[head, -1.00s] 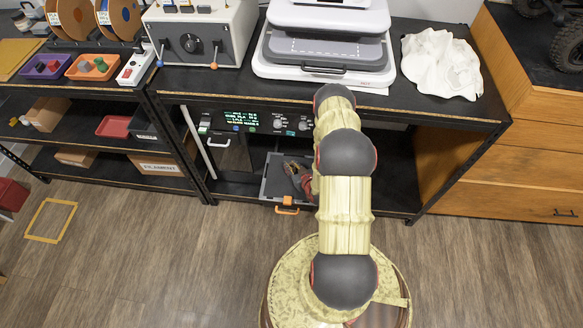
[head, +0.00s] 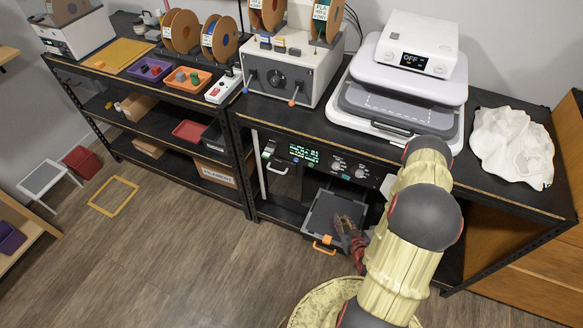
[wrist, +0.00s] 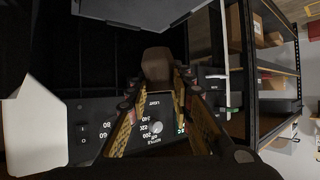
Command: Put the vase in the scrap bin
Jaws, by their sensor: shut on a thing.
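My gripper (wrist: 158,88) is shut on a small brown object, which I take to be the vase (wrist: 157,66); it shows between the fingertips in the wrist view. In the head view my gripper (head: 350,238) is low at the open front of the machine under the bench, beside a dark panel with an orange handle (head: 325,241). I cannot make out the vase clearly there. A dark red bin (head: 82,162) stands on the floor at the far left, possibly the scrap bin; no label is readable.
The black bench (head: 340,135) overhangs my gripper, and the machine's control panel (head: 320,163) is close above it. A shelf unit (head: 165,135) stands to the left. A yellow floor outline (head: 113,196) and a white step stool (head: 48,182) lie near the bin. Open floor spreads in front.

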